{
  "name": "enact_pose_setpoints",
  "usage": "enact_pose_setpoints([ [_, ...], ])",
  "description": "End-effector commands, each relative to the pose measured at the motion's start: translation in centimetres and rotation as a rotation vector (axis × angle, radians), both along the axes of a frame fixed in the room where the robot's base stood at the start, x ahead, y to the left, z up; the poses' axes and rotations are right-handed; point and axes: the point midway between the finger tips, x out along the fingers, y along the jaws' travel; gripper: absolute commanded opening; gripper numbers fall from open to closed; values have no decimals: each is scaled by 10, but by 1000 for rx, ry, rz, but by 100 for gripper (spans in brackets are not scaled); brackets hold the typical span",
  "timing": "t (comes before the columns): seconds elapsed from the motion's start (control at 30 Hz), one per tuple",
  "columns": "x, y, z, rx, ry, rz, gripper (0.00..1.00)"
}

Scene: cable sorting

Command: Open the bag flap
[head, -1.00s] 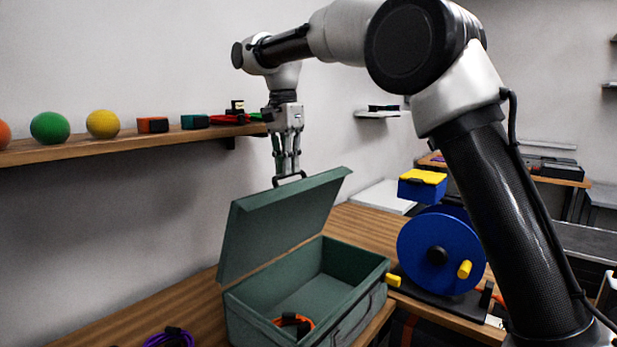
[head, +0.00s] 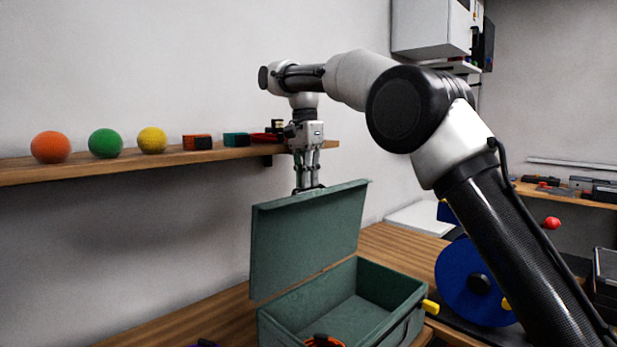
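The green bag (head: 400,290) is a box-like case on the wooden bench, low in the middle of the view. Its flap (head: 305,240) stands up at the back-left side, close to upright, and the inside is visible. My gripper (head: 307,186) points down at the flap's top edge. Its fingertips are at the dark handle (head: 309,189), which is partly hidden behind the flap. I cannot tell whether the fingers are closed on the handle. An orange coiled cable (head: 324,341) lies in the bag, cut off by the picture's lower edge.
A wall shelf (head: 90,172) behind holds an orange ball (head: 50,147), a green ball (head: 106,143), a yellow ball (head: 152,140) and small blocks; its right end is close behind my gripper. A blue reel (head: 465,285) stands right of the bag.

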Motion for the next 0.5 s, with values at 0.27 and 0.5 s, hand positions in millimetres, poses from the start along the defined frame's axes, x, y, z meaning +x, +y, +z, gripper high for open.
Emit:
enact_pose_setpoints([
  [0.27,-2,3,-23,-18,45,4,34],
  [0.5,-2,3,-21,-16,40,3,34],
])
